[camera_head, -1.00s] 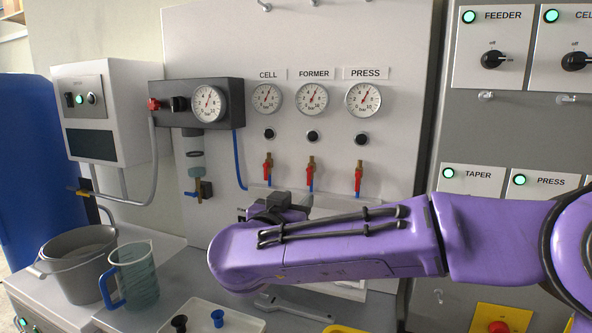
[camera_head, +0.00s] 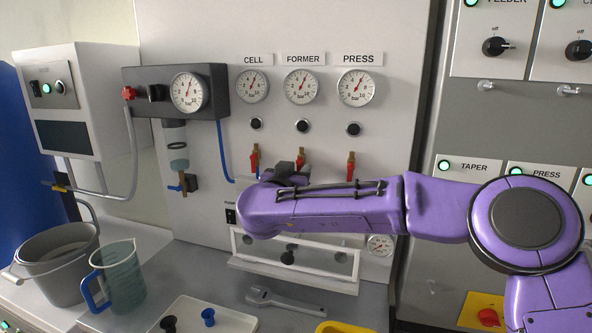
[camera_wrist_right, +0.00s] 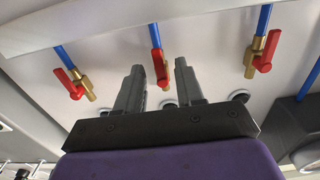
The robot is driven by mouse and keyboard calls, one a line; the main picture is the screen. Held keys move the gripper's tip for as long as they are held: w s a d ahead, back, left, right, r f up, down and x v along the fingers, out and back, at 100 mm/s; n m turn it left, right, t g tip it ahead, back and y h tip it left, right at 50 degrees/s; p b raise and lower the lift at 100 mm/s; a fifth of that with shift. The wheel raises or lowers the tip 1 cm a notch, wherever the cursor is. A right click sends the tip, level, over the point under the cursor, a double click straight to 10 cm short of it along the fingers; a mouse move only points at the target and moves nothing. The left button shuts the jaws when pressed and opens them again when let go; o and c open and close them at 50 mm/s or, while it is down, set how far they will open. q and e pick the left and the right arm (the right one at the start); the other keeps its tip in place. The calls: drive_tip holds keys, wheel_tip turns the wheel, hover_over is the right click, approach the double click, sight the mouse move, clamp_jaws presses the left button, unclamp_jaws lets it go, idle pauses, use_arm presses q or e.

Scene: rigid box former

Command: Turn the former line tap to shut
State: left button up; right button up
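The FORMER tap (camera_head: 301,158) is a brass valve with a red lever, below the FORMER gauge on the white panel. Its lower part is hidden by my right gripper (camera_head: 288,170) and purple arm in the head view. In the right wrist view the middle tap (camera_wrist_right: 157,48) shows its red lever roughly along its blue pipe. My right gripper (camera_wrist_right: 158,66) is open there, with the tap seen in the gap between its two fingers. I cannot tell whether they touch it. My left gripper is not in view.
The CELL tap (camera_head: 255,158) and PRESS tap (camera_head: 350,166) flank it closely, both with red levers. Gauges and black knobs sit above. Below are a bucket (camera_head: 55,265), a jug (camera_head: 118,278), a wrench (camera_head: 285,302) and a white tray (camera_head: 235,318).

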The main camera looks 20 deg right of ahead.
drive_tip(key=shift+s, duration=0.15)
drive_tip(key=shift+w+f, duration=0.1)
drive_tip(key=shift+w, duration=0.1)
clamp_jaws()
drive_tip(key=shift+w+a+r+m+b, duration=0.2)
drive_tip(key=shift+m+b, duration=0.65)
drive_tip(key=shift+m, duration=2.15)
drive_tip(key=shift+w+a+r+m+b, duration=0.1)
drive_tip(key=shift+a+r+m+b, duration=0.45)
drive_tip(key=shift+m, duration=2.45)
drive_tip(key=shift+w+d+m+b, duration=0.15)
drive_tip(key=shift+m+b, duration=0.95)
drive_tip(key=shift+m, duration=1.9)
drive_tip(key=shift+a, duration=0.1)
